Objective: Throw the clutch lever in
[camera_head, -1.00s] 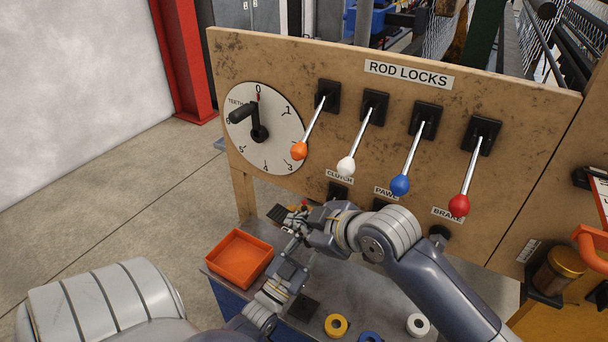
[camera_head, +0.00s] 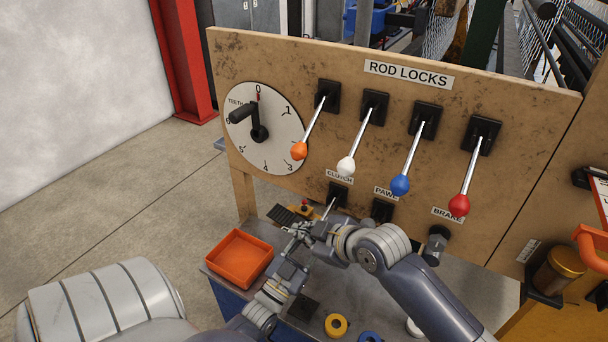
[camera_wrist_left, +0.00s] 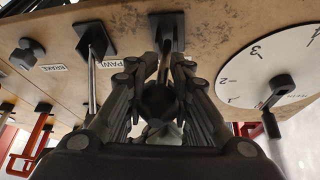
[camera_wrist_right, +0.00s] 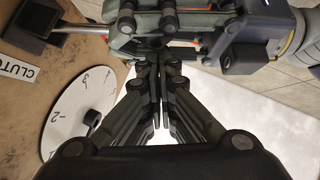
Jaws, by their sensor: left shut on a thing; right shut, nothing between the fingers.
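The clutch lever's black mount (camera_head: 338,192) sits under the CLUTCH label (camera_head: 340,175) on the wooden panel. Its thin metal rod (camera_head: 329,208) slants down-left from the mount. The rod also shows in the right wrist view (camera_wrist_right: 85,28), running from the mount into my left gripper. My left gripper (camera_wrist_left: 158,88) is shut on the lever's dark round knob (camera_wrist_left: 158,102). My right gripper (camera_wrist_right: 153,68) is shut and empty, its fingertips right beside the left gripper; I cannot tell if they touch. In the head view both grippers overlap, and the knob is hidden.
The pawl mount (camera_head: 382,210) and brake knob (camera_head: 437,243) are right of the clutch. Rod-lock levers with orange (camera_head: 299,151), white (camera_head: 346,166), blue (camera_head: 400,185) and red (camera_head: 459,205) knobs hang above. An orange tray (camera_head: 239,259) and yellow ring (camera_head: 336,325) are on the bench.

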